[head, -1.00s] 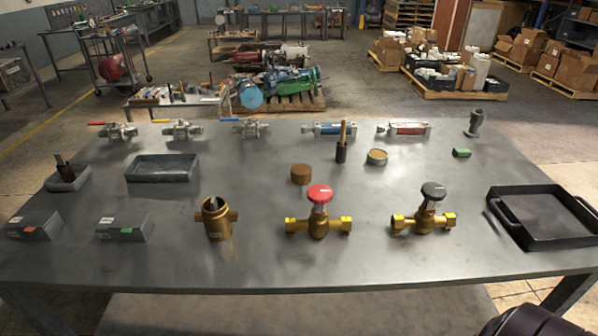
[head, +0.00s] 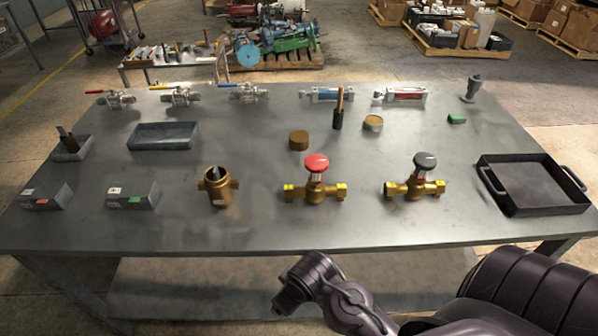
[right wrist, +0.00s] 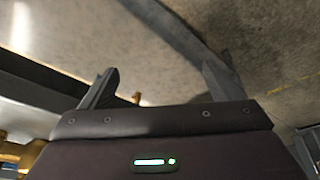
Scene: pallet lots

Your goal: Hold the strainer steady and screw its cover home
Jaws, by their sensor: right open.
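The brass strainer (head: 218,188) stands upright near the front of the grey table, left of centre, with side ports and an open top. A round brown cap (head: 299,140), which looks like its cover, lies apart on the table, behind and to the right of the strainer. My right arm comes in at the lower right of the head view, in front of the table edge. In the right wrist view my right gripper (right wrist: 158,88) is open, its two fingers wide apart with nothing between them. My left gripper is not in view.
A red-knob valve (head: 316,180) and a black-knob valve (head: 415,180) stand right of the strainer. A dark tray (head: 543,208) is at the right; grey boxes (head: 132,195) are at the left. A brown-topped tin (head: 373,124) and a dark holder (head: 338,119) stand farther back.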

